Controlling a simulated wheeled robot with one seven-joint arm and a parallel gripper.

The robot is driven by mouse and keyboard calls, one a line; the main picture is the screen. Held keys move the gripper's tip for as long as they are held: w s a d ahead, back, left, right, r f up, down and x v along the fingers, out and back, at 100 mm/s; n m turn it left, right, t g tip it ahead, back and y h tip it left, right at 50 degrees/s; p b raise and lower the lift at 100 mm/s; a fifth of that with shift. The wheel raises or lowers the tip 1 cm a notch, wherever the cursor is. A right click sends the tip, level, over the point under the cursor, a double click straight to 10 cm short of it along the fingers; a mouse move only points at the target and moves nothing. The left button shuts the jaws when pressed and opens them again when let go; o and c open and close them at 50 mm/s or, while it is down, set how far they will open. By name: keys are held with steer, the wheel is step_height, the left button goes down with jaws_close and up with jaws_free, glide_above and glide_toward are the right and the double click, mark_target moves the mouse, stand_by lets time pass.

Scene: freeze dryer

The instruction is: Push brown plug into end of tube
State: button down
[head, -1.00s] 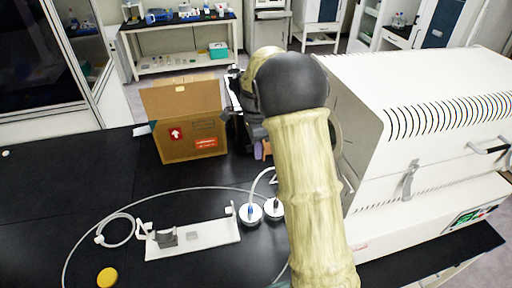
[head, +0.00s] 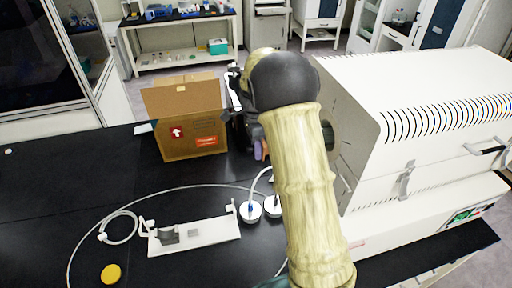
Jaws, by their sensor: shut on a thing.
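My arm crosses the middle of the head view and hides most of my gripper (head: 262,150). Only dark wrist parts and a small purplish piece show at the arm's left side. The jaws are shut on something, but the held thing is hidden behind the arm. I cannot make out the brown plug for certain. A dark brownish round part (head: 331,136) shows just right of my arm, against the left face of the white machine (head: 365,130). I cannot tell whether it is the tube's end or a plug. Any contact there is hidden.
An open cardboard box (head: 188,145) stands left of my arm on the black bench (head: 70,190). A white stand (head: 205,235), two round white-topped pieces with thin tubing, and a yellow disc (head: 111,273) lie in front. The bench's left side is mostly clear.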

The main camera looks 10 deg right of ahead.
steer(key=shift+g+p, duration=0.5)
steer(key=shift+p, duration=1.05)
steer(key=shift+d, duration=0.2)
steer(key=shift+d+p, duration=0.3)
steer(key=shift+d, duration=1)
steer(key=shift+s+d, duration=0.1)
steer(key=shift+w, duration=0.2)
steer(key=shift+s+p, duration=0.15)
steer(key=shift+p, duration=0.25)
stand_by(0.5)
steer(key=shift+d, duration=0.3)
